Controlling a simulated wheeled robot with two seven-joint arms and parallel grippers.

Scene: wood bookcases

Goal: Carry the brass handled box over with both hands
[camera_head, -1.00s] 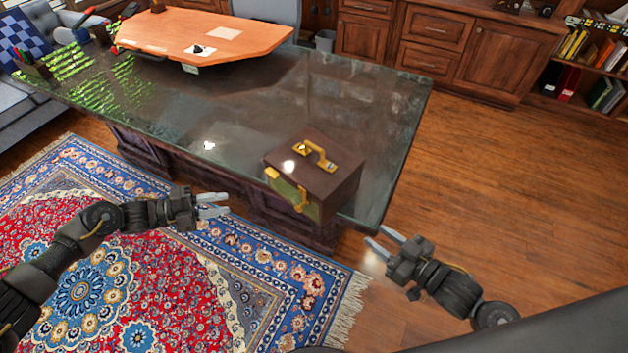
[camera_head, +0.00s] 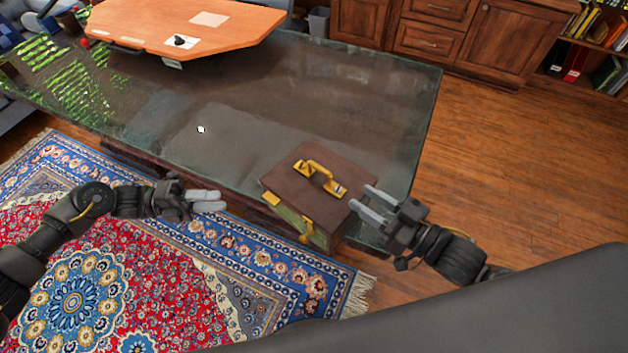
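The brown box (camera_head: 290,184) with a brass handle (camera_head: 322,174) on its lid sits near the front right corner of the glass-topped desk (camera_head: 240,95). Brass fittings show on its front side. My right gripper (camera_head: 371,204) is at the box's right side, its two fingers apart and pointing left at the box's right edge. I cannot tell whether they touch it. My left gripper (camera_head: 210,201) is to the left of the box, over the rug, apart from it. Its fingers point right, and I cannot tell how far apart they are.
An orange-brown board (camera_head: 190,28) with papers lies at the far side of the desk. A patterned rug (camera_head: 150,260) covers the floor at the lower left. Wooden cabinets (camera_head: 480,40) stand at the back right. The wooden floor (camera_head: 530,170) to the right is clear.

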